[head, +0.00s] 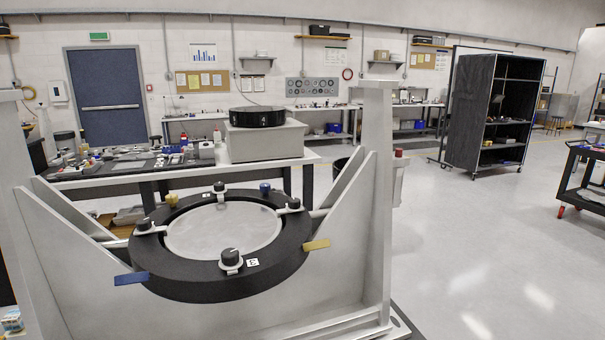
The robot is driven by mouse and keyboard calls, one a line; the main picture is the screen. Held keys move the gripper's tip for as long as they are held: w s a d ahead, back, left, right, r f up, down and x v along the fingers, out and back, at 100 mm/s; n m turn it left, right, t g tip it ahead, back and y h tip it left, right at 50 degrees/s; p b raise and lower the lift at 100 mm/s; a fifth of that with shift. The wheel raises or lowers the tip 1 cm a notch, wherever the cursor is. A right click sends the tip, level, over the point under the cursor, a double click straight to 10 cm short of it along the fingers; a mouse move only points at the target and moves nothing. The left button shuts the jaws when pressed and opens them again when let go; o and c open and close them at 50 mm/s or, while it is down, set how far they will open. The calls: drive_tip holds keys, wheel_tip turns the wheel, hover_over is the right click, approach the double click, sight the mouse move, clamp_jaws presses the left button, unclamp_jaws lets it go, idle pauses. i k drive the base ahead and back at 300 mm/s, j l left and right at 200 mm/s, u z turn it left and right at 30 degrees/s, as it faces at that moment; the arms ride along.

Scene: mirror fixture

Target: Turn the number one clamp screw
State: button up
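A black ring mount (225,290) holds a round pale mirror (222,230) and hangs tilted between the uprights of a light grey frame. Black-knobbed clamp screws sit around the ring: a front one (231,257), a left one (145,224), a back one (219,187) and a right one (294,204). A white label (252,262) beside the front screw seems to read 3, turned over. Another small label lies near the back screw, too small to read. I cannot tell which screw is number one. My gripper is not in view.
The frame's right upright (377,190) and left upright flank the ring. Blue tabs (131,278) and yellow tabs (316,245) stick out from it. Behind stands a cluttered workbench with a grey box (265,142) under a black disc.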

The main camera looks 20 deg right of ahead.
sight(219, 188)
drive_tip(key=i+l+z, duration=0.1)
drive_tip(key=l+z, duration=0.4)
drive_tip(key=i+l+z, duration=0.2)
drive_tip(key=z, duration=0.25)
drive_tip(key=i+l+z, duration=0.2)
drive_tip(key=l+z, duration=0.15)
drive_tip(key=z, duration=0.15)
drive_tip(key=i+l+z, duration=0.15)
drive_tip(key=i+z, duration=0.15)
drive_tip(key=z, duration=0.15)
drive_tip(key=i+l+z, duration=0.35)
drive_tip(key=i+z, duration=0.35)
drive_tip(key=i+u, duration=0.35)
drive_tip(key=i+l+u, duration=0.1)
drive_tip(key=i+u, duration=0.25)
drive_tip(key=i+j+u, duration=0.15)
drive_tip(key=u, duration=0.25)
drive_tip(key=i+u, duration=0.25)
drive_tip(key=u, duration=0.15)
drive_tip(key=i+u, duration=0.25)
drive_tip(key=u, duration=0.15)
drive_tip(key=i+u, duration=0.2)
drive_tip(key=u, duration=0.2)
drive_tip(key=i+u, duration=0.3)
drive_tip(key=i, duration=0.2)
drive_tip(key=i+u, duration=0.25)
drive_tip(key=i, duration=0.25)
drive_tip(key=i+l+u, duration=0.3)
drive_tip(key=i, duration=0.15)
